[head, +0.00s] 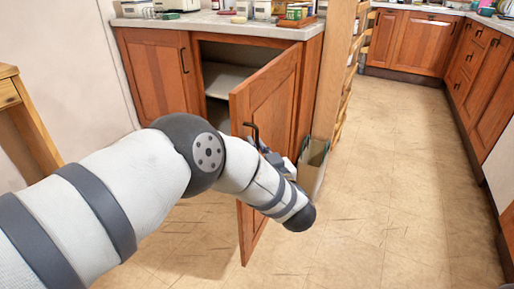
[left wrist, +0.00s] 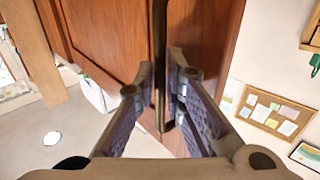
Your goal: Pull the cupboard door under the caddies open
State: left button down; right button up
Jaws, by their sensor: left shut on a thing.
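The wooden cupboard door (head: 272,95) under the counter stands partly open, swung out towards me from its hinge side on the right. A pale shelf (head: 228,78) shows inside the opening. The dark bar handle (head: 252,130) is on the door's free edge side. My left gripper (head: 262,146) is at the handle, partly hidden behind its own wrist. In the left wrist view, its two fingers are shut around the handle bar (left wrist: 160,45), with the door (left wrist: 205,40) behind. The right gripper is not in view.
A second, closed cupboard door (head: 158,75) is to the left. Caddies and small items stand on the counter (head: 215,22) above. A bin-like box (head: 312,170) stands on the floor right of the door, near a ladder-like wooden rack (head: 350,65). The floor (head: 400,190) to the right is clear.

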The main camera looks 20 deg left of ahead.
pick_arm(q)
jog(key=shift+f, duration=0.15)
jog(key=c, duration=1.7)
grip_release()
jog(key=v, duration=1.2)
